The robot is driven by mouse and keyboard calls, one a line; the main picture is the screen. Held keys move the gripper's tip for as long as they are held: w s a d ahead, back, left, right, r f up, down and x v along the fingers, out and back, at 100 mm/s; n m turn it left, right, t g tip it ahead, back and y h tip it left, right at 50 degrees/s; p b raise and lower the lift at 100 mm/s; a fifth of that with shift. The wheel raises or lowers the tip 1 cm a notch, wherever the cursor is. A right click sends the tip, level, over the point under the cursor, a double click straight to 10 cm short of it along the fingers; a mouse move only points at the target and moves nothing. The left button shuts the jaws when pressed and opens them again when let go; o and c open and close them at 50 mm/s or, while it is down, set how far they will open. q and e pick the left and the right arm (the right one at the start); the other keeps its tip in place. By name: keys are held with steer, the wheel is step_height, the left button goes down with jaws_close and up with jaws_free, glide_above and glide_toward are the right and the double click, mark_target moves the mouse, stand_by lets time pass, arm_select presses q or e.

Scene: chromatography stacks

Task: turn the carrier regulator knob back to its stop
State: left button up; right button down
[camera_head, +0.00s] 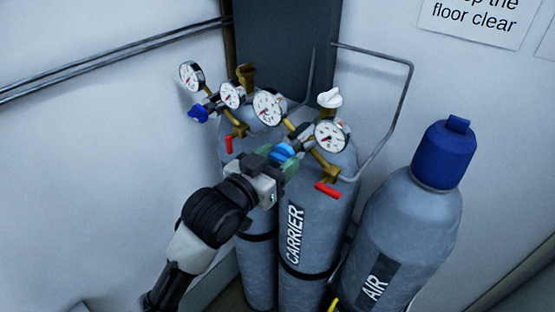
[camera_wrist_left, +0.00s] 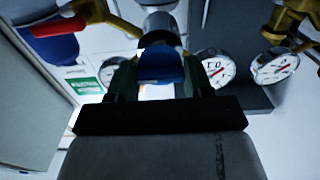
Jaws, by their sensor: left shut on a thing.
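The carrier cylinder (camera_head: 296,262) is grey with a vertical CARRIER label, standing upright in the corner. Its regulator has two round gauges and a blue knob (camera_head: 283,152) facing me. My left gripper (camera_head: 285,163) comes in from the lower left and is shut on this blue knob. In the left wrist view the knob (camera_wrist_left: 160,66) sits between the two green-grey fingers. The fingers hide part of the knob's sides, so its turn angle cannot be read. My right gripper is not in view.
Another grey cylinder with its own gauges and dark blue knob (camera_head: 198,113) stands behind on the left. A loose AIR cylinder (camera_head: 410,215) with a blue cap (camera_head: 444,155) leans at right. Metal pipes run along the wall.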

arm_select(q)
steer(key=shift+f, duration=0.1)
steer(key=o, duration=0.9)
steer(key=shift+o, duration=0.2)
steer(key=shift+s+a+b, duration=0.25)
steer(key=shift+s+b, duration=0.05)
steer(key=shift+s, duration=0.05)
steer(key=b+v, duration=0.3)
steer(key=v, duration=0.7)
steer(key=shift+b, duration=0.3)
